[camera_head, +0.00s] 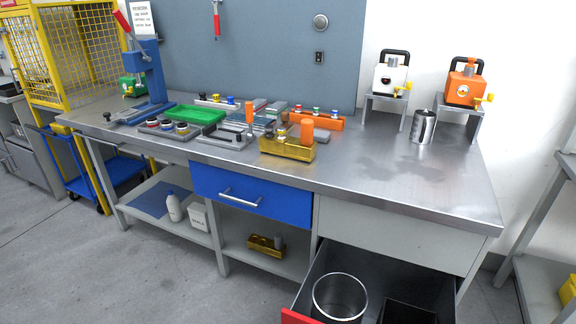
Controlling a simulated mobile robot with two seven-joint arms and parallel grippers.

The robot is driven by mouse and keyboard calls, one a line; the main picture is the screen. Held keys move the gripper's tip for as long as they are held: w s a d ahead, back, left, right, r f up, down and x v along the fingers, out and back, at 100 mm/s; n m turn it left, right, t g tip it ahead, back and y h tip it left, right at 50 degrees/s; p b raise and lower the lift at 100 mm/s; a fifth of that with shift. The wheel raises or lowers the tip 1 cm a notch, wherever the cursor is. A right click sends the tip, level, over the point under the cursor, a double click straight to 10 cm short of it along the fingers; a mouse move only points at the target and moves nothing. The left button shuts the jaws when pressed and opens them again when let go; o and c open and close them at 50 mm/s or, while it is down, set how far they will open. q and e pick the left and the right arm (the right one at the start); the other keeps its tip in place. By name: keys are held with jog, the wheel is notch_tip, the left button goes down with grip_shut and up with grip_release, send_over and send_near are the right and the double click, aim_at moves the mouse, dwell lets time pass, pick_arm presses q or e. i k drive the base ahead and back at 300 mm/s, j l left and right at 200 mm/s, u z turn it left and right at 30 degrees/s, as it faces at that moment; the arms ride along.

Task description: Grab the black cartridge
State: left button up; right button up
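No cartridge can be picked out with certainty. Several small parts with dark, red, yellow and blue tops sit on grey trays (167,131) and holders to the left. Neither of my grippers is in view.
The metal workbench (440,180) is clear on its right half, except for a steel cup (423,127) and two machines on stands (389,76) (464,86). A blue press (150,75) stands left. Below, an open drawer (306,290) holds a metal cylinder (339,298) and a black container (405,312).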

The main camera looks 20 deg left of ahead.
aim_at(269, 128)
jog(key=i+j, duration=0.1)
jog(key=j, duration=0.25)
jog(key=i+j+u, duration=0.15)
jog(key=j, duration=0.2)
jog(key=i+j, duration=0.15)
jog(key=j, duration=0.2)
jog(key=i+j+u, duration=0.1)
jog(key=j, duration=0.25)
